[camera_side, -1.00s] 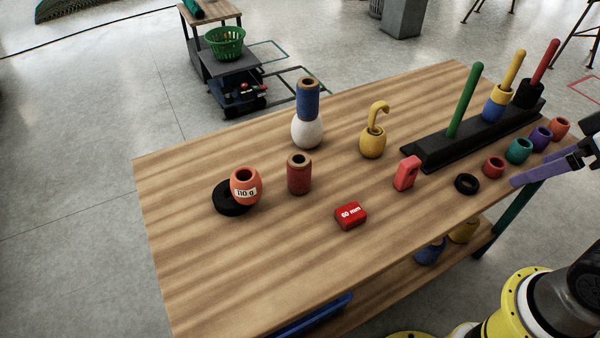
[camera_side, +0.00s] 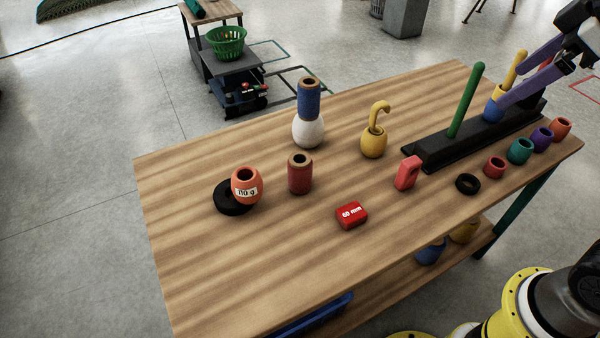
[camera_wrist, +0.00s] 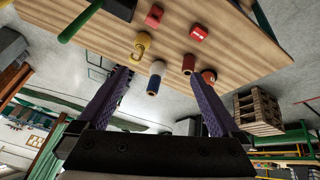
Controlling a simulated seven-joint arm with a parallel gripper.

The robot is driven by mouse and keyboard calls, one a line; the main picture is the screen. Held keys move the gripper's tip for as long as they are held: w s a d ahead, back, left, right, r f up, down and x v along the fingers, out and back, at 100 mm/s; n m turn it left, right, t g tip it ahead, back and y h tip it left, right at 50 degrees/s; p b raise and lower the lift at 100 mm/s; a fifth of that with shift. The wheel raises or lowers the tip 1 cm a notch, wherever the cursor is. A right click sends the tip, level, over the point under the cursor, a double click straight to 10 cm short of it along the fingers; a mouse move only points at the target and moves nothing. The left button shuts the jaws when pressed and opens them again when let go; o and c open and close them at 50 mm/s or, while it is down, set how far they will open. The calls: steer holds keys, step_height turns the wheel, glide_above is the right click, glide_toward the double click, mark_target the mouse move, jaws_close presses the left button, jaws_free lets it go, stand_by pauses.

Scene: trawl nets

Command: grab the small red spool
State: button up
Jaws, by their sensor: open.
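The small red spool (camera_side: 300,175) stands upright on the wooden table, with a tan rim around its dark open top. It stands to the right of an orange float marked 110 g (camera_side: 246,186). In the wrist view the red spool (camera_wrist: 188,63) is above the right finger's tip. My gripper (camera_side: 508,84) is open and empty, at the right over the black rack (camera_side: 425,157), far from the spool. In the wrist view its purple fingers (camera_wrist: 157,78) are wide apart with nothing between them.
A blue spool (camera_side: 308,101) sits on a white float (camera_side: 308,132) behind the red spool. A yellow hooked weight (camera_side: 373,143), red 60 mm box (camera_side: 352,216) and red block (camera_side: 407,174) lie nearby. Rods and several floats fill the right. The table's front left is clear.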

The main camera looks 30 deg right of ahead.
steer(key=w+a+r+n, duration=0.2)
steer(key=w, duration=0.5)
steer(key=n+g, duration=0.6)
glide_above(295, 159)
steer(key=s, duration=0.1)
step_height(295, 159, down, 26)
steer(key=f, duration=0.7)
steer(key=shift+a+f, duration=0.15)
steer(key=shift+a, duration=0.15)
steer(key=shift+s+d+f, duration=0.1)
steer(key=shift+d+f, duration=0.1)
steer(key=shift+f, duration=1.25)
steer(key=shift+s+d+f, duration=0.1)
steer(key=shift+d+f, duration=0.1)
steer(key=shift+f, duration=1.2)
